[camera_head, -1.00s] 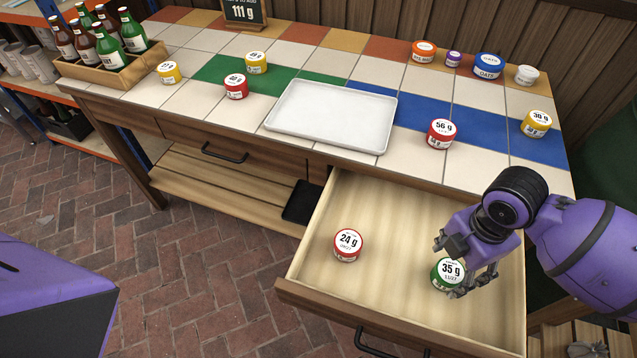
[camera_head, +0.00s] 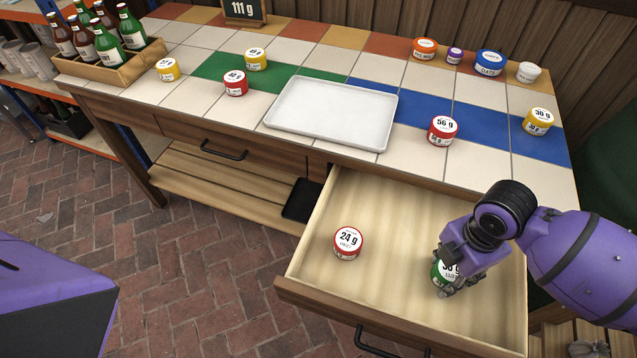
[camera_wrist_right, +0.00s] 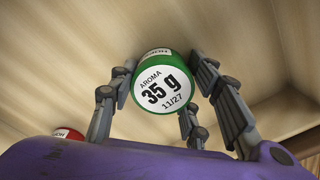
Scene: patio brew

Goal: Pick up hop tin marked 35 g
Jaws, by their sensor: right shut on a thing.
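The hop tin marked 35 g (camera_wrist_right: 160,86) is green with a white lid label and is inside the open drawer (camera_head: 390,215). In the head view the green tin (camera_head: 437,272) is partly hidden by my right gripper (camera_head: 458,286). My right gripper is shut on the tin, with its fingers on both sides of it in the right wrist view (camera_wrist_right: 172,98). I cannot tell whether the tin is touching the drawer floor. My left gripper is not in view.
A red tin marked 24 g (camera_head: 347,242) stands in the drawer to the left. The drawer walls surround the gripper. On the table are a white tray (camera_head: 335,112), a red 56 g tin (camera_head: 442,131) and several other tins. A bottle crate (camera_head: 118,72) stands far left.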

